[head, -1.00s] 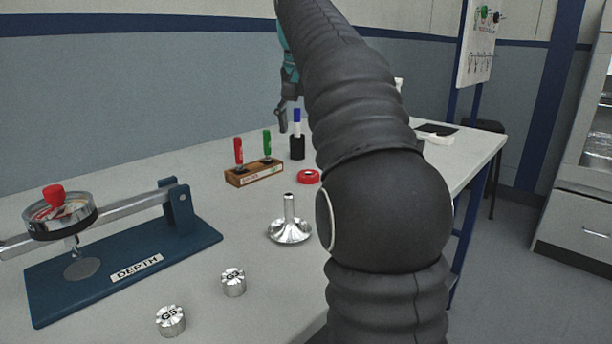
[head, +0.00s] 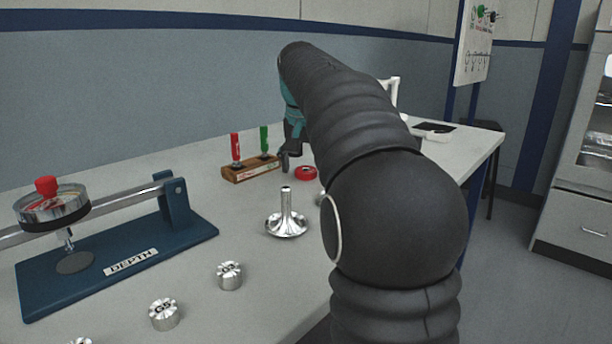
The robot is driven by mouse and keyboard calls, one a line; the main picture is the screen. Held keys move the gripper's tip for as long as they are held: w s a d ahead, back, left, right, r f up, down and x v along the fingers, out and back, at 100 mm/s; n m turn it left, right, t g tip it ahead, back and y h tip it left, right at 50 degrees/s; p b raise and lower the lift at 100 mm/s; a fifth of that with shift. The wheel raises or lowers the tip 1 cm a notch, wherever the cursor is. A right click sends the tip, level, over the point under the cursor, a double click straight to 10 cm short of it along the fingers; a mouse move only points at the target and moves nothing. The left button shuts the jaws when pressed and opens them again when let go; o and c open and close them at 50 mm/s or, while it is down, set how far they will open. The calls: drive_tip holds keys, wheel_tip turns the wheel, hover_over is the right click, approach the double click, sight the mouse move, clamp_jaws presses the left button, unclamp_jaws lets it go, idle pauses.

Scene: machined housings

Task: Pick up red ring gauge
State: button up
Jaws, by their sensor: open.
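The red ring gauge (head: 306,173) lies flat on the grey table, just right of a wooden block with a red and a green handled gauge. My gripper (head: 284,163) is lowered beside it, its dark finger close to the ring's left side in the picture. The ring is not between the fingers as far as I can see. My arm hides part of the gripper and the table behind it. Only one finger shows clearly; the gripper is open.
The wooden block (head: 250,172) stands close left of my gripper. A shiny flared metal part (head: 286,222) stands nearer. Small metal knobs (head: 230,275) and a blue depth fixture (head: 120,262) occupy the front left. The table's right edge is beyond my arm.

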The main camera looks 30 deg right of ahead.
drive_tip(key=c, duration=1.3)
drive_tip(key=shift+c, duration=0.2)
